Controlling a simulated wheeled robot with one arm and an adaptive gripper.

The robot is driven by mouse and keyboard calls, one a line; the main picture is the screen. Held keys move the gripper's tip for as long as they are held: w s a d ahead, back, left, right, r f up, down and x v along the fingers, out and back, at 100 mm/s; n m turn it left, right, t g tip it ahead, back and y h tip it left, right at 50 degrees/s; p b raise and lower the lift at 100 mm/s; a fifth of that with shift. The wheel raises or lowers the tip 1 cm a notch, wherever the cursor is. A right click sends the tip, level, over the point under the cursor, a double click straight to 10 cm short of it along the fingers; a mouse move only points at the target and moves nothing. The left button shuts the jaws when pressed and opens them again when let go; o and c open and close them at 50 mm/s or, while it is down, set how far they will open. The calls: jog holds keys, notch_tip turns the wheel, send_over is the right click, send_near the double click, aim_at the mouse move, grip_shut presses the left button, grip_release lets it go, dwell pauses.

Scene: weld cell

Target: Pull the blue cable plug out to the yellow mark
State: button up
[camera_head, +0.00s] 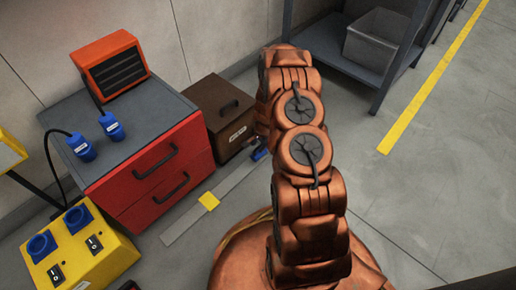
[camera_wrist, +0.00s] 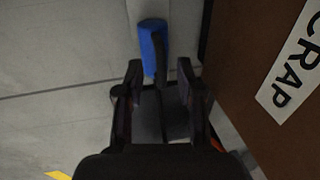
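A blue block-like piece (camera_head: 261,153) sits at the far end of a pale grey strip (camera_head: 232,184) on the floor, partly hidden by my arm. Two more blue plugs on black cables, a left one (camera_head: 81,146) and a right one (camera_head: 111,126), rest on the red cabinet.
The red drawer cabinet (camera_head: 160,180) stands left of the strip, with an orange vented unit (camera_head: 110,63) on top. A brown labelled box (camera_head: 222,110) is close beside the blue piece. A yellow socket box (camera_head: 85,250) stands lower left. A grey shelf rack (camera_head: 345,60) is behind.

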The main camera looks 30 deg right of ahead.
jog(key=shift+w+f, duration=0.25)
jog(key=shift+f, duration=0.45)
grip_shut()
